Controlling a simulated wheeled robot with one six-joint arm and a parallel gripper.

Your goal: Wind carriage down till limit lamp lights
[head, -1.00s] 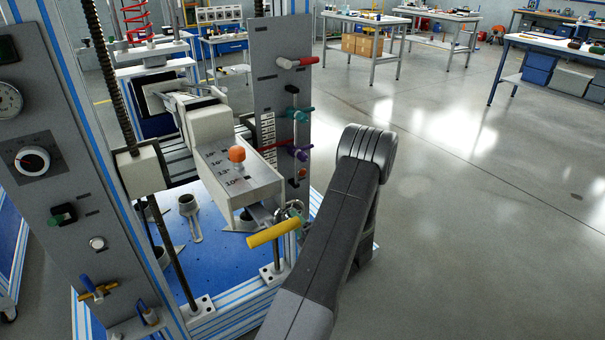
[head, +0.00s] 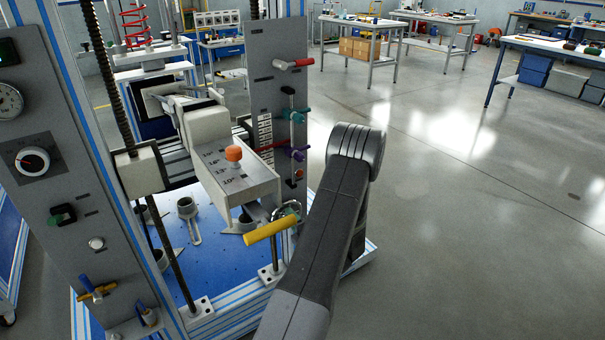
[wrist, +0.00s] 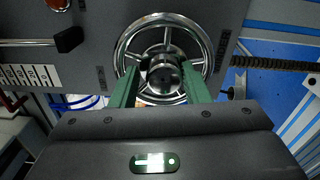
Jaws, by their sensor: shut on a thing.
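In the wrist view a chrome handwheel (wrist: 213,62) with spokes is mounted on a grey panel. My gripper (wrist: 162,88) has its green fingers shut on the dark round knob (wrist: 165,74) in front of the wheel's middle. In the head view my arm hides the gripper and part of the wheel. The off-white carriage (head: 140,172) sits on a threaded screw at mid-height, well above the blue base plate (head: 200,262). A small orange-red lamp (head: 299,173) is low on the grey panel; I cannot tell whether it is lit.
A yellow handle (head: 270,231) sticks out beside my arm. An orange knob (head: 233,153) tops the grey-white box by the carriage. Open floor lies to the right.

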